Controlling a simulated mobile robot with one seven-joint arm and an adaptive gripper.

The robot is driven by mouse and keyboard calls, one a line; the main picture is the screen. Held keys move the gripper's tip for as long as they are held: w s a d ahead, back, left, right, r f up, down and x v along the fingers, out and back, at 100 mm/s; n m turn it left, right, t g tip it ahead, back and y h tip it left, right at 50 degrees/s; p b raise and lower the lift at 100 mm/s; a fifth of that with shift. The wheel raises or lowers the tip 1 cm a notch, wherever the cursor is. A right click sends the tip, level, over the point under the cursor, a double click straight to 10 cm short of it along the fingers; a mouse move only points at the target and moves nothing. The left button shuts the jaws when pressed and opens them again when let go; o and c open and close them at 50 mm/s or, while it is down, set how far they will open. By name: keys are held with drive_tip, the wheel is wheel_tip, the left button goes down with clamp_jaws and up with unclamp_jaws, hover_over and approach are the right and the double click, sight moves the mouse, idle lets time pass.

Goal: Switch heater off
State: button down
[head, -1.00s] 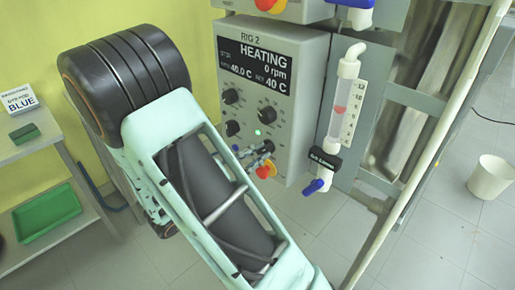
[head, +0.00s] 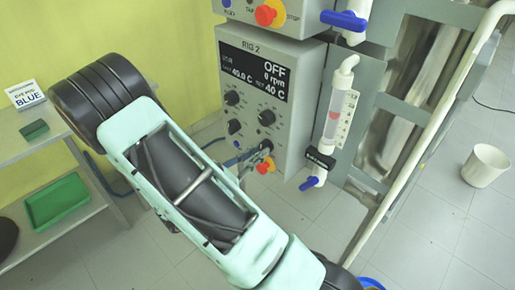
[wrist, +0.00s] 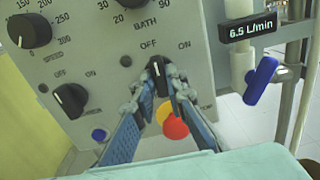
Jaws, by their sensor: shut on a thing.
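The RIG 2 control box (head: 293,130) stands at centre in the head view. Its display (head: 255,76) reads OFF, 0 rpm, with 40 C figures below. In the wrist view a black switch knob (wrist: 157,70) sits below the BATH label, between OFF and ON marks; its white pointer is up, towards OFF. My gripper (wrist: 158,92) has its fingers closed on both sides of this knob. In the head view my gripper (head: 253,158) is at the box's lower front, partly hidden by my arm.
A second black OFF/ON knob (wrist: 70,100) is lower left in the wrist view. A red-and-yellow stop button (wrist: 172,122) is just below my fingers. A blue valve handle (wrist: 261,80) is at right. A shelf (head: 82,225) with a green tray stands left; a white bin (head: 485,165) is right.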

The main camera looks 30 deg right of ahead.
drive_tip(key=shift+f, duration=0.1)
idle(0.5)
drive_tip(key=c, duration=1.9)
unclamp_jaws()
drive_tip(key=shift+c, duration=0.2)
drive_tip(key=shift+a, duration=0.1)
drive_tip(key=v, duration=1.2)
